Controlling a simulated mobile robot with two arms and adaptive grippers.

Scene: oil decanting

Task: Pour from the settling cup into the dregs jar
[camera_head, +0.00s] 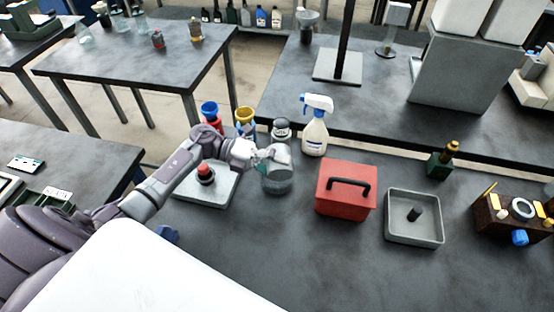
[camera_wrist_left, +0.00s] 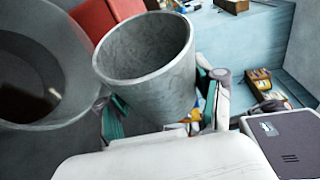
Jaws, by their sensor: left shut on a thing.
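My left gripper (camera_head: 267,153) is shut on a grey cup, taken as the settling cup (camera_wrist_left: 145,65). In the left wrist view the cup's mouth faces the camera and its inside looks empty from this angle. A wide glass jar, taken as the dregs jar (camera_head: 277,183), stands on the dark bench just below the gripper. In the left wrist view the jar (camera_wrist_left: 75,52) is beside the cup and has a little dark matter at its bottom. No stream of liquid shows. In the head view the gripper partly hides the cup. My right gripper is out of view.
A white spray bottle (camera_head: 316,134) stands behind the jar, and a red box (camera_head: 343,200) stands to its right. A grey tray (camera_head: 433,238) is farther right. A pale tray (camera_head: 188,194) with a red-and-black object lies left. The bench front is clear.

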